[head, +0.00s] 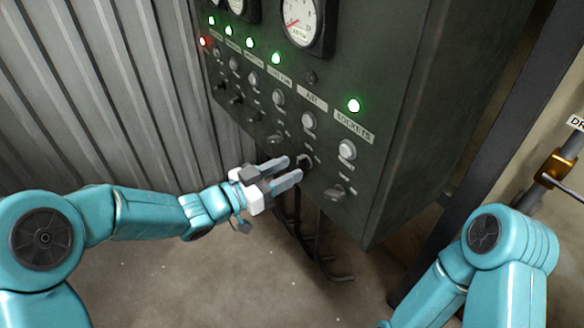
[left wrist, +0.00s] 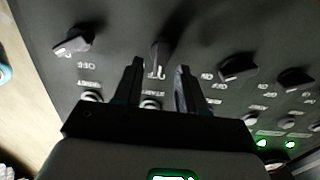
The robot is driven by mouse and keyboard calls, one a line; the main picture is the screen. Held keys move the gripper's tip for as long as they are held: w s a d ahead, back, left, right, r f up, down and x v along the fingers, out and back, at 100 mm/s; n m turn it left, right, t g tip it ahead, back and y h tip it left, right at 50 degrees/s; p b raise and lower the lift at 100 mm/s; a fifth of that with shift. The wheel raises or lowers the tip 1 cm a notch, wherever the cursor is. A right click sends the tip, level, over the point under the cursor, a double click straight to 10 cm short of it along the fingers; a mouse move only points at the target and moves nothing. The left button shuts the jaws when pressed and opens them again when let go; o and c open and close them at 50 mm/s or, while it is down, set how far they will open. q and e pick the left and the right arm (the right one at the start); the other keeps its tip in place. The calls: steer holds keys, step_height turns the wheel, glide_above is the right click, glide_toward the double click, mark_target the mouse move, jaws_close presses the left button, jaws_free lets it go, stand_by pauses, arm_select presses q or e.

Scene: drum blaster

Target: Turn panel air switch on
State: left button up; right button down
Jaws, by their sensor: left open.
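The dark green control panel (head: 420,90) carries columns of lamps, buttons and rotary knobs. A column whose label seems to read AIR (head: 312,97) has an unlit lamp (head: 310,77), a pale button (head: 309,121) and a black rotary knob (head: 304,161). My left gripper (head: 291,169) is open, with its fingertips at this knob. In the left wrist view, the knob (left wrist: 160,55) sits between the two open fingers; contact cannot be told. My right arm shows at the lower right, but its gripper is out of view.
The SOCKETS knob (head: 340,192) is close on the right, under a lit green lamp (head: 354,105). Another knob (head: 277,138) is close on the left. A corrugated wall (head: 110,90) stands left of the panel. Pipes (head: 318,245) run below it.

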mark_target(303, 164)
arm_select(q)
steer(key=shift+x, duration=1.15)
steer(key=shift+c, duration=0.3)
jaws_close()
